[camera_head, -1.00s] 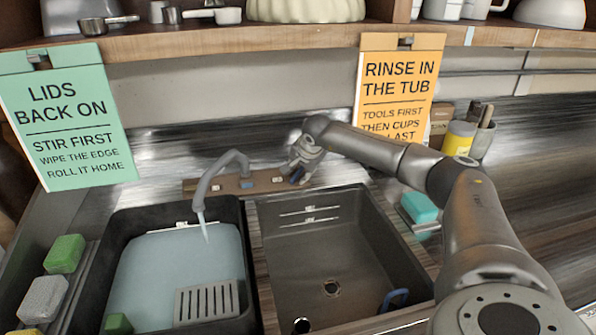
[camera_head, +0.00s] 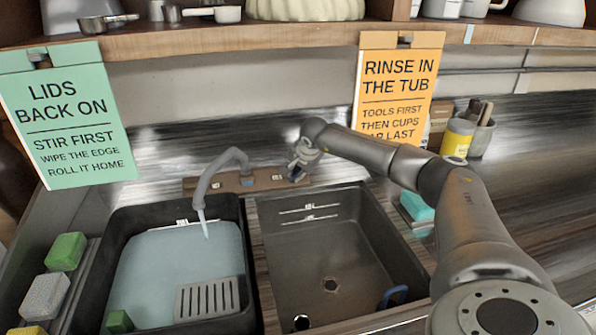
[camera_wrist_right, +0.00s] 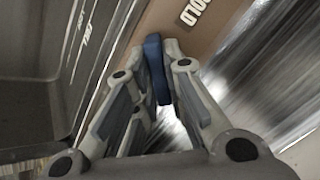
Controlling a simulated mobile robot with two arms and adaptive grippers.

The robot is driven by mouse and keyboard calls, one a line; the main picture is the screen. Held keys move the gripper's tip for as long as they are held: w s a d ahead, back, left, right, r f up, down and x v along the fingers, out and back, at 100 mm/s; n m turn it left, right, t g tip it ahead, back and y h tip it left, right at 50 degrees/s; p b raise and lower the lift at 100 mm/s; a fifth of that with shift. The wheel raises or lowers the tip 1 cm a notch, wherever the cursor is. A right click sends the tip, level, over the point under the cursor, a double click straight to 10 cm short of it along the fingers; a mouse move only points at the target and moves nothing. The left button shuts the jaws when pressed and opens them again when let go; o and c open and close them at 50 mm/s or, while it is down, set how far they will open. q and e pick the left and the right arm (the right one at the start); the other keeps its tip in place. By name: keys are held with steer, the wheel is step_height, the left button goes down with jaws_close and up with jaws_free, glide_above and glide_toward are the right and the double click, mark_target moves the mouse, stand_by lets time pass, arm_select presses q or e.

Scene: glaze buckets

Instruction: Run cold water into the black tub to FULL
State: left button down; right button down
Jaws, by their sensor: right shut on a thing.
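The black tub (camera_head: 91,275) on the left holds pale blue water (camera_head: 165,265), its surface close to a white marked line on the back wall. The grey spout (camera_head: 230,162) hangs over it with a thin stream below its mouth. My right gripper (camera_head: 296,174) is at the right end of the wooden tap board (camera_head: 222,186). In the right wrist view, its fingers (camera_wrist_right: 163,55) are shut on a blue tap lever (camera_wrist_right: 156,68) beside a label reading COLD (camera_wrist_right: 205,8). My left gripper is not in view.
An empty dark grey basin (camera_head: 325,255) with two marked lines stands right of the tub. A grey slotted piece (camera_head: 207,298) and a green sponge (camera_head: 119,322) are at the tub's front. A shelf (camera_head: 280,38) runs above.

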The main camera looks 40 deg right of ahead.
steer(key=shift+f+m, duration=0.1)
steer(key=shift+m, duration=0.2)
steer(key=m+b, duration=0.2)
steer(key=m, duration=0.1)
steer(key=shift+s+f, duration=0.1)
steer(key=shift+f, duration=0.05)
steer(key=m+b, duration=0.2)
steer(key=m, duration=0.1)
steer(key=shift+m, duration=0.4)
steer(key=shift+m+t, duration=0.3)
steer(key=shift+m, duration=0.2)
steer(key=c, duration=1.5)
jaws_free()
